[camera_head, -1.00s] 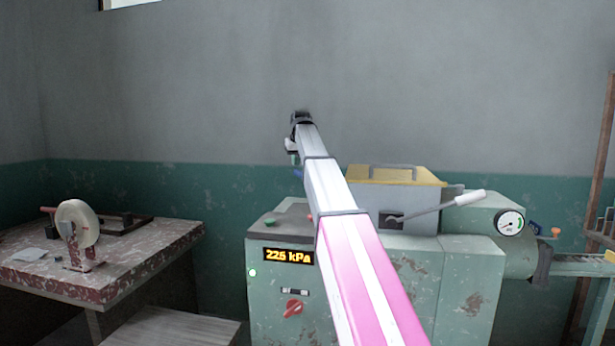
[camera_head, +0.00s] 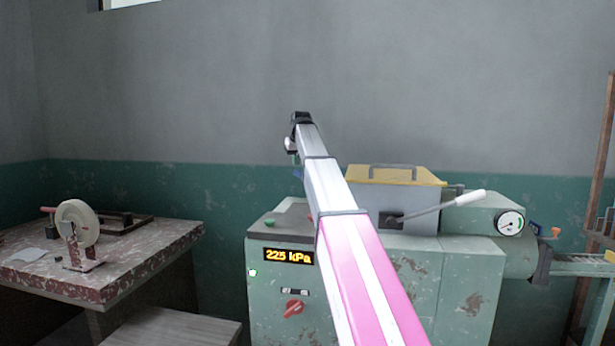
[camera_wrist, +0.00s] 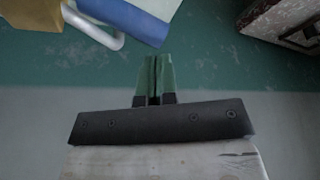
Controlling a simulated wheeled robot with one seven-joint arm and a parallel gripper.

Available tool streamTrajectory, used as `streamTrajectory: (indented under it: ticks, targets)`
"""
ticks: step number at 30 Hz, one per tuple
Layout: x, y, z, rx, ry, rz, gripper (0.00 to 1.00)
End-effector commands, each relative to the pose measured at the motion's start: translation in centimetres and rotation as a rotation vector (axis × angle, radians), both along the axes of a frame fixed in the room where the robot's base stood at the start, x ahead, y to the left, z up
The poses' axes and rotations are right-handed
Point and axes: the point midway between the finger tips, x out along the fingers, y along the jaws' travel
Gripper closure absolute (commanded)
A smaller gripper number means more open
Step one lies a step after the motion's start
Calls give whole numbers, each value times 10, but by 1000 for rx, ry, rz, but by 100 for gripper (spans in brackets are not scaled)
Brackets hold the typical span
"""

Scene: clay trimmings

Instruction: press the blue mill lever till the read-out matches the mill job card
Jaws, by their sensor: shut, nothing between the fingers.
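The green mill (camera_head: 350,290) stands in the middle and right of the head view. Its lit read-out (camera_head: 289,257) appears to show 225 kPa. In the head view my arm hides much of the mill top. I cannot make out a job card.
A grey lever with a white grip (camera_head: 468,198) sticks out to the right before a yellow-topped box (camera_head: 395,174). A round gauge (camera_head: 509,222) is at the mill's right. A worn table (camera_head: 130,262) with a tape reel (camera_head: 78,222) stands at left.

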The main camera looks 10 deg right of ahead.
Motion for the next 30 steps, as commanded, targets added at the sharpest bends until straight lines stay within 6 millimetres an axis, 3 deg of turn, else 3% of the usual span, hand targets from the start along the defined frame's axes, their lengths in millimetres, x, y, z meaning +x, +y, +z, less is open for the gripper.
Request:
streamTrajectory:
  ticks: [30]
  targets:
    - [0, 0, -46, 0, 1, 0, 100]
